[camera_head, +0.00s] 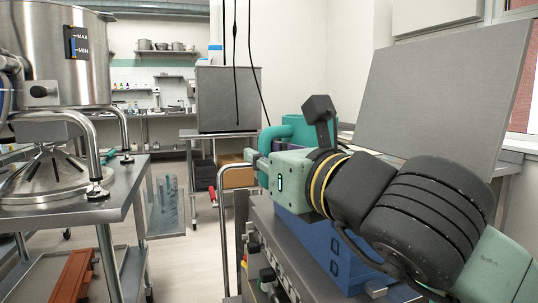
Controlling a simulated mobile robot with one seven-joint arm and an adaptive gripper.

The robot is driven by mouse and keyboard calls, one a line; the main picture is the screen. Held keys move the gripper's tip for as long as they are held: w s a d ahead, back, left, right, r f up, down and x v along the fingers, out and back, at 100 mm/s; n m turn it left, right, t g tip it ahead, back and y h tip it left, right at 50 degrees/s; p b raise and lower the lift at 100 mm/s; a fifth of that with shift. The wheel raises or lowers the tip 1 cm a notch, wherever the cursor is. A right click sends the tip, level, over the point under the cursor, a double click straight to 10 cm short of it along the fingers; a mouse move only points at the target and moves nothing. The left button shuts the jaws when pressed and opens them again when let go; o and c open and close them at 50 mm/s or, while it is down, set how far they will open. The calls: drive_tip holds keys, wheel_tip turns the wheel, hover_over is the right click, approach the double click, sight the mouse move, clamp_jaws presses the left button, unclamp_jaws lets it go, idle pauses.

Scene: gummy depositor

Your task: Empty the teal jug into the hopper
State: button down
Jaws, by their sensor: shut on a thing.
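The teal jug (291,129) is in the middle of the head view, with its curved handle (266,137) on the left side. My gripper (262,162) is at the lower part of this handle and shut on it. My mint-green and black wrist hides much of the jug's body and its base, so I cannot tell whether it rests on something. The hopper (55,55), a large steel vessel with a MAX/MIN gauge, stands at the far left, well apart from the jug. Its inside is not visible.
The hopper's legs stand on a steel table (110,205) at the left. A blue crate (330,240) lies below my arm. A large grey panel (445,85) leans at the right. A grey box (228,98) stands farther back. Open floor lies between the left table and my arm.

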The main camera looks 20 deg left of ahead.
sight(281, 130)
drive_tip(key=shift+w+d+r+m+p, duration=0.2)
drive_tip(key=shift+w+r+m+p, duration=0.15)
drive_tip(key=shift+r+p, duration=0.3)
drive_tip(key=shift+w+d+r+m+p, duration=0.2)
drive_tip(key=shift+r+m+p, duration=0.15)
drive_tip(key=shift+p, duration=0.45)
drive_tip(key=shift+w+d+r+m+p, duration=0.15)
drive_tip(key=shift+w+r+m+p, duration=0.15)
drive_tip(key=shift+r+p, duration=0.4)
drive_tip(key=shift+w+d+m+p, duration=0.2)
drive_tip(key=shift+w+m+p, duration=0.1)
drive_tip(key=shift+p, duration=0.1)
drive_tip(key=shift+r, duration=0.1)
drive_tip(key=shift+w+d+r+m+g+p, duration=0.15)
drive_tip(key=shift+w+d+r+m+p, duration=0.15)
drive_tip(key=shift+w+r+m+p, duration=0.15)
drive_tip(key=shift+w+d+r+m+g+p, duration=0.15)
drive_tip(key=shift+w+d+r+m+p, duration=0.15)
drive_tip(key=shift+r, duration=0.2)
drive_tip(key=shift+w+d+r+m+p, duration=0.35)
drive_tip(key=shift+w+r+m, duration=0.05)
drive_tip(key=shift+w+m, duration=0.15)
drive_tip(key=shift+w+d+r+m+p, duration=0.3)
drive_tip(key=shift+w+r+m, duration=0.1)
drive_tip(key=shift+w, duration=0.1)
